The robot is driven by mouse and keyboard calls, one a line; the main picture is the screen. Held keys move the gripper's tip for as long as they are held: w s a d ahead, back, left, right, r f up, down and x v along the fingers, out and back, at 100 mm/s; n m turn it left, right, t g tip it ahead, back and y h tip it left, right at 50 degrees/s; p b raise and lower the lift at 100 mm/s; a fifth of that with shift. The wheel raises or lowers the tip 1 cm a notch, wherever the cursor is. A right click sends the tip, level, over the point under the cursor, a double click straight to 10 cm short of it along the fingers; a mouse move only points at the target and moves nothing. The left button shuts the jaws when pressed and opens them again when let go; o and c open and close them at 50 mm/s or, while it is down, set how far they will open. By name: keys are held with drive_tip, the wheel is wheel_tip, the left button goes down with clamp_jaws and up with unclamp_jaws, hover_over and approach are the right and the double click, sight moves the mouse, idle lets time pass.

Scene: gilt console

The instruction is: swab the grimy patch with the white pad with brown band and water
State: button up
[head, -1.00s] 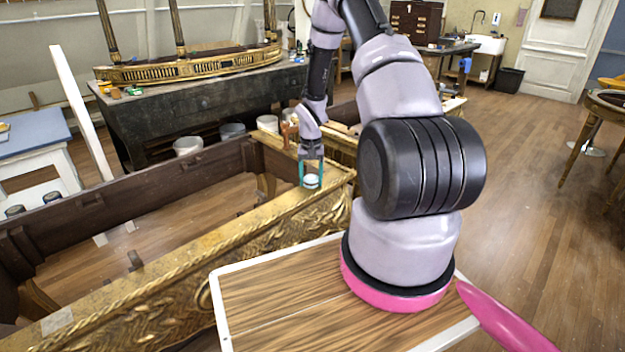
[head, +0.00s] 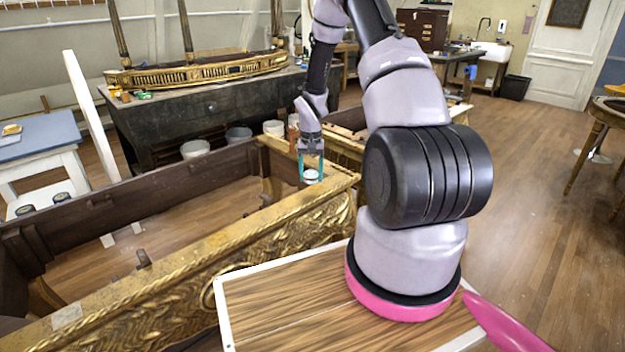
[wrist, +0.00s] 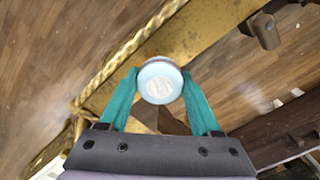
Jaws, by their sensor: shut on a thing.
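The white pad (head: 311,175) is held between the teal fingers of my gripper (head: 311,168), which point down at the gilt rail (head: 215,255) near its far right corner. In the wrist view the pad (wrist: 160,82) shows as a round, pale disc between the fingertips, with the gilt surface behind it. I cannot tell whether the pad touches the rail. Its brown band is not clear. I cannot make out the grimy patch with certainty; the pad and fingers hide part of the rail. No water is clearly identifiable.
The console is an open frame with a dark wooden back rail (head: 140,190). A peg (head: 143,258) stands up by the gilt rail, and a pale patch (head: 67,315) lies at its near end. Buckets (head: 194,149) stand behind. Open floor (head: 540,190) lies to the right.

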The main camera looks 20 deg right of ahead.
drive_tip(key=shift+r, duration=1.8)
